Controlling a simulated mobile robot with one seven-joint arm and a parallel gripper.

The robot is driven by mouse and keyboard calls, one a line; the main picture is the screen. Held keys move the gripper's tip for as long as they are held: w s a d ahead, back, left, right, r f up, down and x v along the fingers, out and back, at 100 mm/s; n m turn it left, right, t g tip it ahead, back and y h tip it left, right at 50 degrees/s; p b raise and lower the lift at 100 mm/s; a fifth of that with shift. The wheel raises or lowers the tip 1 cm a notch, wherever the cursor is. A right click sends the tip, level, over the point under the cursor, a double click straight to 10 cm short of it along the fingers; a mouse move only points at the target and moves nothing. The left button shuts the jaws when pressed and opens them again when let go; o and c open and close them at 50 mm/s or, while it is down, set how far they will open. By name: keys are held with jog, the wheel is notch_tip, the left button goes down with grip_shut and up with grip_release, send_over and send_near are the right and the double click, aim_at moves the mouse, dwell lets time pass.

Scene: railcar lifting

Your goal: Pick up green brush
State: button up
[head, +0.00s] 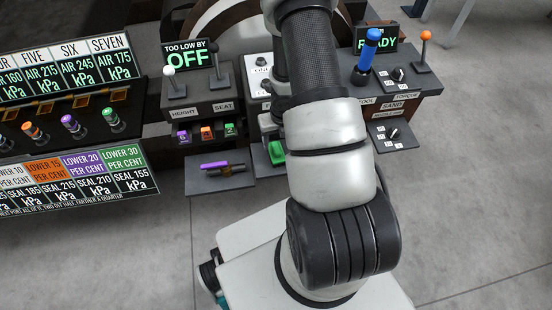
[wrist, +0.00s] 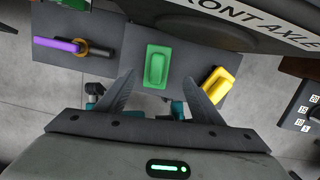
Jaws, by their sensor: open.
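The green brush (wrist: 157,66) has a block-like base with a raised handle. It lies on a dark grey shelf panel, in the upper middle of the wrist view. It also shows in the head view (head: 277,153), just left of my arm and partly covered by it. My gripper (wrist: 159,77) is open, with its two dark fingers apart. In the wrist view one fingertip appears to the left of the brush and the other to its right. The height between fingers and brush is hard to judge. My arm hides the gripper in the head view.
A yellow brush-like block (wrist: 216,86) lies right of the green one. A purple-handled tool (wrist: 60,45) rests on the panel to the left. A dark overhanging body marked "FRONT AXLE" (wrist: 265,25) is at upper right.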

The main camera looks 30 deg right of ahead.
aim_at(276, 147)
jog(key=f+b, duration=0.1)
jog(key=f, duration=0.1)
jog(key=w+f+b, duration=0.1)
jog(key=f, duration=0.1)
jog(key=f+b, duration=0.1)
jog(key=f, duration=0.1)
jog(key=shift+w+a+f, duration=0.2)
jog(key=shift+w+f, duration=0.05)
jog(key=shift+f, duration=0.05)
jog(key=shift+r, duration=0.1)
jog(key=c, duration=1.2)
notch_tip(276, 147, up, 10)
jog(key=p, duration=0.8)
